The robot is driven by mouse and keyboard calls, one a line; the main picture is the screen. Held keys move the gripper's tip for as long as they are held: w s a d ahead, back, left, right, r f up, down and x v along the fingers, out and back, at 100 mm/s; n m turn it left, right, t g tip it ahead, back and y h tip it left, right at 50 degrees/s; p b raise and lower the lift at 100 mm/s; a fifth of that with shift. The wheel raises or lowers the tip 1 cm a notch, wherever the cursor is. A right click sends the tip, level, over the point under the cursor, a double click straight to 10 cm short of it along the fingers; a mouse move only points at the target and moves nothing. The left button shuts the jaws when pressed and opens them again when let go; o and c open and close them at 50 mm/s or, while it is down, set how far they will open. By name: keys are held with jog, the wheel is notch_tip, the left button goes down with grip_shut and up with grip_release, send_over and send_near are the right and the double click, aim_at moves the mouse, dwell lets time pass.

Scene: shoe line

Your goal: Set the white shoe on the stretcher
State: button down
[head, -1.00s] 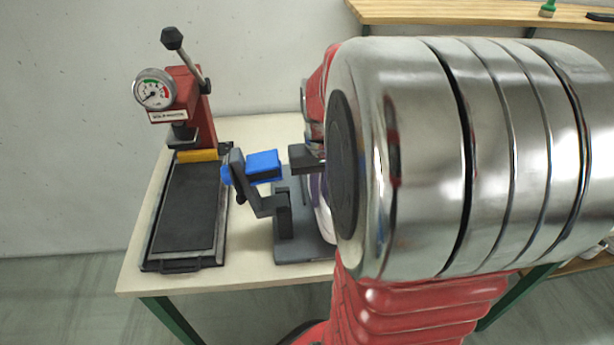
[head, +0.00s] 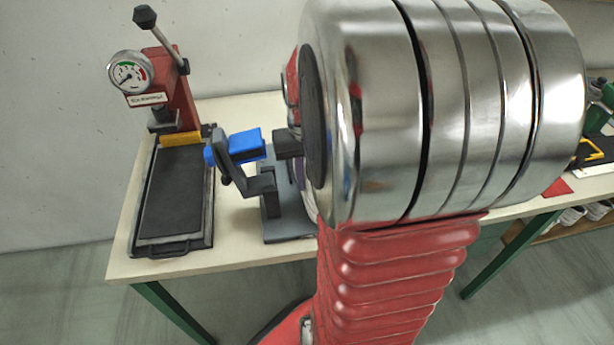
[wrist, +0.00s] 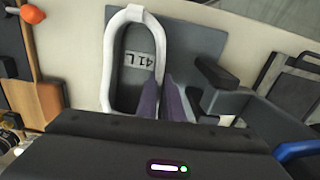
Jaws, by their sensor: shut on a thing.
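The white shoe shows in the wrist view as a long white rim (wrist: 109,60) around a dark inside with a "41 L" label. My gripper (wrist: 163,88) is shut on the shoe's right wall, one purple-grey finger on each side of it. The stretcher's grey base plate (wrist: 195,35) shows behind and beside the shoe; whether they touch, I cannot tell. The stretcher (head: 262,185) also stands on the table in the head view, with a dark arm and blue parts. There, my wrist hides the gripper and most of the shoe; only a pale sliver shows.
A red press (head: 180,100) with a gauge, lever and long black bed (head: 175,190) stands left of the stretcher. An orange-brown tool (wrist: 32,60) lies at the left in the wrist view. Clear tabletop (head: 237,245) lies between press and stretcher.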

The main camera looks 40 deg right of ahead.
jog(key=shift+f, duration=0.25)
jog(key=c, duration=1.8)
grip_release()
notch_tip(320, 180, up, 14)
jog(key=shift+f, duration=0.15)
jog(key=shift+s, duration=0.1)
